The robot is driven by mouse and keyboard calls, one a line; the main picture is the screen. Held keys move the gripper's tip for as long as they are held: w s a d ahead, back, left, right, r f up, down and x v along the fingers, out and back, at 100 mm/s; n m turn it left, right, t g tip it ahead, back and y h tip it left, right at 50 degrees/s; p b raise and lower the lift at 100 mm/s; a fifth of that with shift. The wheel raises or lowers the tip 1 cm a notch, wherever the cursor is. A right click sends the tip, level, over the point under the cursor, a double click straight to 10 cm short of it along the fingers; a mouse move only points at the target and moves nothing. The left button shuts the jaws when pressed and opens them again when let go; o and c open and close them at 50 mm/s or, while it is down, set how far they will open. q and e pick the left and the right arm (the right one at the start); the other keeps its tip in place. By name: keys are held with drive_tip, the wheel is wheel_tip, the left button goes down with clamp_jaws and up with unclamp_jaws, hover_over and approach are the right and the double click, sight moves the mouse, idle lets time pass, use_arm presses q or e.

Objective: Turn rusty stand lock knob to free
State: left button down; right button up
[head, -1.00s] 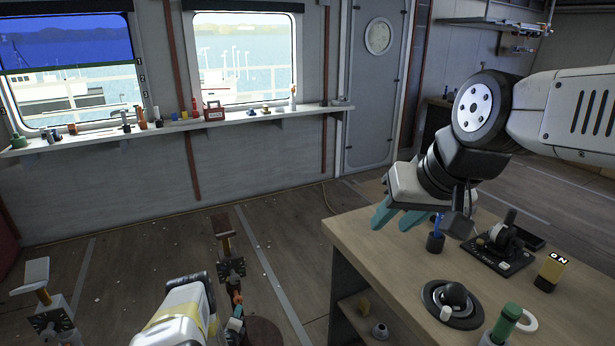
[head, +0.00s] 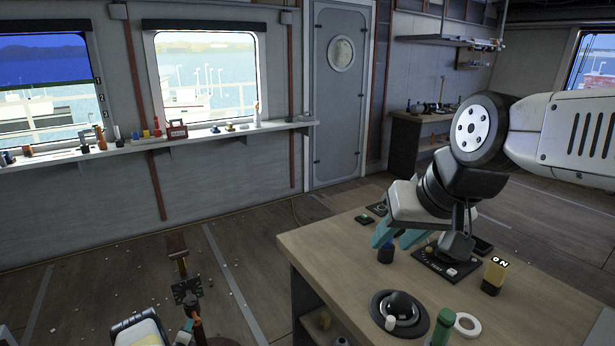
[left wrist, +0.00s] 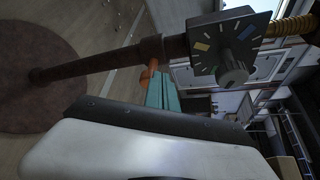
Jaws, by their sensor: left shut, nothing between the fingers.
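The rusty stand (head: 195,318) is a thin brown post with a dark dial plate (head: 187,290) near its top. In the left wrist view the plate (left wrist: 205,62) has coloured marks and carries a grey knob (left wrist: 235,73). My left gripper (head: 186,328) is low beside the post, below the plate. Its teal fingers (left wrist: 163,92) are shut and empty, left of the knob in the wrist view and apart from it. An orange part (left wrist: 148,75) of the stand is by the fingers. My right gripper (head: 397,236) is open over the desk.
A window shelf (head: 215,135) with small items runs along the wall. The floor between is clear.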

use_arm(q)
drive_tip(key=shift+w+a, duration=0.35)
drive_tip(key=shift+w, duration=0.2)
drive_tip(key=shift+d+f, duration=0.1)
drive_tip(key=shift+s+a+f, duration=0.1)
drive_tip(key=shift+a+f, duration=0.1)
drive_tip(key=shift+f, duration=0.05)
idle(0.4)
drive_tip(key=shift+s+a+f, duration=0.15)
drive_tip(key=shift+a+f, duration=0.05)
drive_tip(key=shift+f, duration=0.25)
drive_tip(key=shift+s+a+f, duration=0.1)
drive_tip(key=shift+a+f, duration=0.05)
drive_tip(key=shift+f, duration=0.25)
drive_tip(key=shift+d+f, duration=0.1)
idle(0.6)
drive_tip(key=shift+s+a, duration=0.1)
drive_tip(key=shift+a, duration=0.1)
drive_tip(key=shift+s+d+r, duration=0.1)
drive_tip(key=shift+s+d, duration=0.35)
drive_tip(key=shift+s, duration=0.45)
drive_tip(key=shift+s+d+r, duration=0.1)
drive_tip(key=shift+s+d, duration=0.3)
drive_tip(key=shift+s, duration=0.45)
drive_tip(key=shift+s+d, duration=0.45)
drive_tip(key=shift+s, duration=0.45)
